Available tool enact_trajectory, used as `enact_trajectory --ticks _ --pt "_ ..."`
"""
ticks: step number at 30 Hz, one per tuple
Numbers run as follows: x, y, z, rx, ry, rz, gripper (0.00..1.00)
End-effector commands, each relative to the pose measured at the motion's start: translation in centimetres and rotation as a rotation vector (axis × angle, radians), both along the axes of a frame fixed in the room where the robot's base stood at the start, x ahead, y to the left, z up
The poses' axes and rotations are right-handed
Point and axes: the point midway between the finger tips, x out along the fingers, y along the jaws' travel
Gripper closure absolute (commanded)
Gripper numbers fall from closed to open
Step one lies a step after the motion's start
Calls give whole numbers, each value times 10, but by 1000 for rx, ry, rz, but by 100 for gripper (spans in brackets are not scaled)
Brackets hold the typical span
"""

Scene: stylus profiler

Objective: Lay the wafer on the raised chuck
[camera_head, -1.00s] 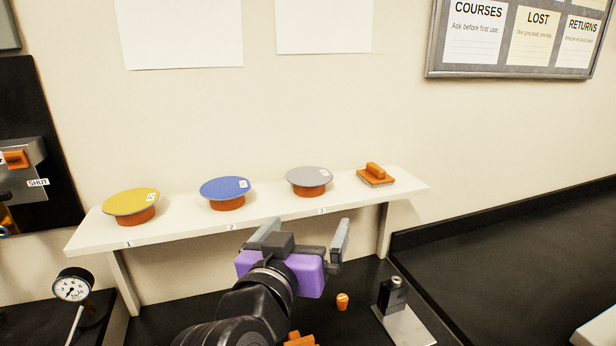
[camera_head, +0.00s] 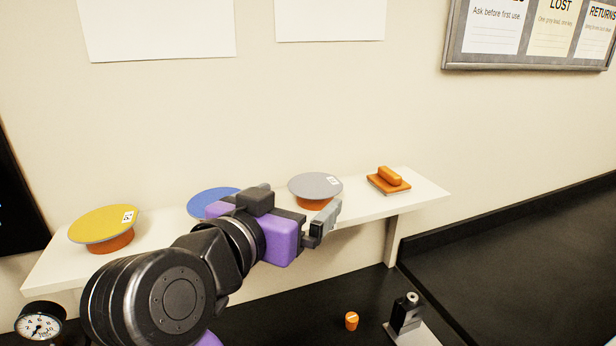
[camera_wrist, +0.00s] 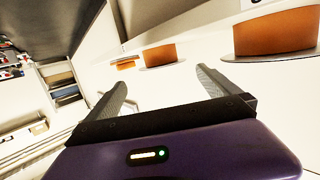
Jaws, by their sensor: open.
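Three round wafers sit on orange stands along a white shelf: a yellow one (camera_head: 103,224) at left, a blue one (camera_head: 207,198) partly hidden by my arm, and a grey one (camera_head: 314,185) at right. My gripper (camera_head: 300,208) is open and empty in front of the shelf, just before and below the grey wafer. In the wrist view, its two fingers (camera_wrist: 160,82) are spread with nothing between them. The wrist view looks upside down; an orange stand (camera_wrist: 160,53) with a thin wafer edge shows beyond the fingertips. I cannot make out the raised chuck.
An orange handled block (camera_head: 389,181) lies on the shelf's right end (camera_head: 428,190). On the dark bench below stand a small orange cap (camera_head: 351,321), a black post on a metal plate (camera_head: 405,315) and a dial gauge (camera_head: 40,322). The bench at right is clear.

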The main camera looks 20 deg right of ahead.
Motion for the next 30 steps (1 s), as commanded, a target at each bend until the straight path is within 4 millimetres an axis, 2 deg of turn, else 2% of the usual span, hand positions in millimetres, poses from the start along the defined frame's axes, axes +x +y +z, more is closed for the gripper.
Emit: enact_trajectory --ticks 5,22,30 --pt "3 -3 1 6 1 -7 0" --pt "49 -49 -13 6 1 -7 0" --pt "54 -53 -16 6 -1 -5 0"
